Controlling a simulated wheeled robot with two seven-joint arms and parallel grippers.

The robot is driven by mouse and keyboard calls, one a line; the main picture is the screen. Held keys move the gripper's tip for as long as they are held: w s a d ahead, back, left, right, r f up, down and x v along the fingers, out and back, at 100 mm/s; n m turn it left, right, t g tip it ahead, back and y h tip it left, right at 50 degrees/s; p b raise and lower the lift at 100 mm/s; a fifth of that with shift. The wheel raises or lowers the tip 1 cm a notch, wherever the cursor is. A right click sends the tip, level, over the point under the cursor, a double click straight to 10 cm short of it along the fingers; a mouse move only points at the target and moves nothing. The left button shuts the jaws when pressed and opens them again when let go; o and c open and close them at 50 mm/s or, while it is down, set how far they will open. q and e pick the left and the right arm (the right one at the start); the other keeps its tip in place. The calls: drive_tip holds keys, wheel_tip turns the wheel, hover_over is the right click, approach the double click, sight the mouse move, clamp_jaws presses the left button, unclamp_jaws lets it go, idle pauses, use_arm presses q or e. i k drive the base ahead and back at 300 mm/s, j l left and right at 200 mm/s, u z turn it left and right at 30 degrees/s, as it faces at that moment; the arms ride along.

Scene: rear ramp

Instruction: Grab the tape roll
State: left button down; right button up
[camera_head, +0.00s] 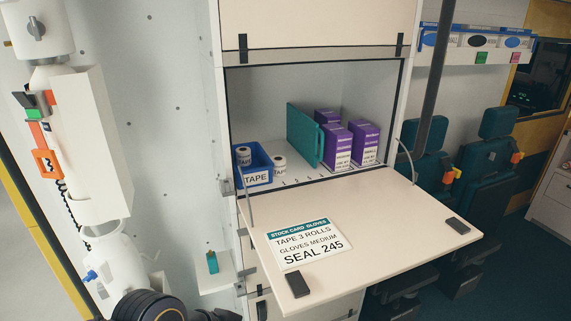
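A white tape roll (280,168) marked TAPE stands on the cabinet shelf, just right of a blue bin (256,178) labelled TAPE. Neither of my grippers can be made out in the head view. A dark rounded part of my arm shows at the bottom left edge, well below and left of the bin, with no fingertips visible.
A teal divider (304,135) and several purple glove boxes (338,144) stand right of the rolls. The folded-down flap (375,230) carries a stock card (304,244) and two dark blocks (298,285) (458,226). Its middle right is clear.

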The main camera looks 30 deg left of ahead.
sight(280, 162)
drive_tip(key=u, duration=0.4)
drive_tip(key=l+u, duration=0.15)
drive_tip(key=u, duration=0.25)
drive_tip(key=i+l+u, duration=0.1)
drive_tip(key=u, duration=0.7)
